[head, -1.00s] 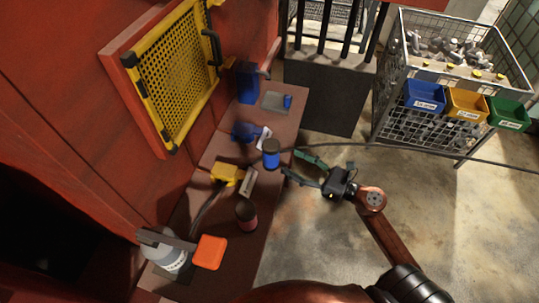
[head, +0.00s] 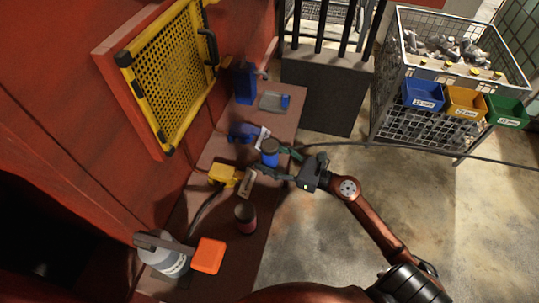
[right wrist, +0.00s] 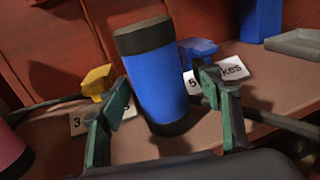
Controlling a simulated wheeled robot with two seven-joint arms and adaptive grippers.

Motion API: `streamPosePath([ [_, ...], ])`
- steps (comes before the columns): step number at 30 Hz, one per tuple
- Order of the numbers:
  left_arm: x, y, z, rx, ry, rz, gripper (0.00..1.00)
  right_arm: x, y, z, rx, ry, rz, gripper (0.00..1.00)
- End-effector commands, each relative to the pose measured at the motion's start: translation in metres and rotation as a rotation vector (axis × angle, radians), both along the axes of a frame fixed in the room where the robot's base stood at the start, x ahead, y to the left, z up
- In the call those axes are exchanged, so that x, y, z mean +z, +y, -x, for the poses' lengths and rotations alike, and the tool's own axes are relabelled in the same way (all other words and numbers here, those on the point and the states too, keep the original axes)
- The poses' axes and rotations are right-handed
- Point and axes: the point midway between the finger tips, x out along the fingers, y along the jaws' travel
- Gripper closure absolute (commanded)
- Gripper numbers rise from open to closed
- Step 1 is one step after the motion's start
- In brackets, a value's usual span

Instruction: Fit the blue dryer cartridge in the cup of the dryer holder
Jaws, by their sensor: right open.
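The blue dryer cartridge (head: 269,158), a blue cylinder with dark ends, stands on the red-brown ledge. It also fills the middle of the right wrist view (right wrist: 158,85). My right gripper (head: 266,160) is open, its green fingers on either side of the cartridge; I cannot tell whether they touch it. Behind the cartridge are a blue fitting (head: 243,131) and a yellow fitting (head: 223,173) on the red wall, each near a white label. I cannot tell which fitting, if either, is the dryer holder, and no cup opening shows clearly. My left gripper is not in view.
A grey tray (head: 272,101) and blue box (head: 245,83) lie farther back. The yellow grille (head: 170,85) hangs above.

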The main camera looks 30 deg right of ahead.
Motion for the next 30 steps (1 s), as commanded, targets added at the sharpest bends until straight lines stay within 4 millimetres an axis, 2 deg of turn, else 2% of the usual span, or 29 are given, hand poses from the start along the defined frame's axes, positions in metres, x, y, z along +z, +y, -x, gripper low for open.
streamPosePath([
  [2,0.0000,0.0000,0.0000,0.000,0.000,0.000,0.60,0.0000,0.0000,0.0001,0.000,0.000,0.000,0.45],
  [23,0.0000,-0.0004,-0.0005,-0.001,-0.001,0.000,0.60,-0.0001,-0.0002,0.0003,0.000,0.000,-0.001,0.93],
  [30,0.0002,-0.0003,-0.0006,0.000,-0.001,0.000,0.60,0.0009,-0.0002,0.0004,0.000,0.000,-0.001,0.93],
])
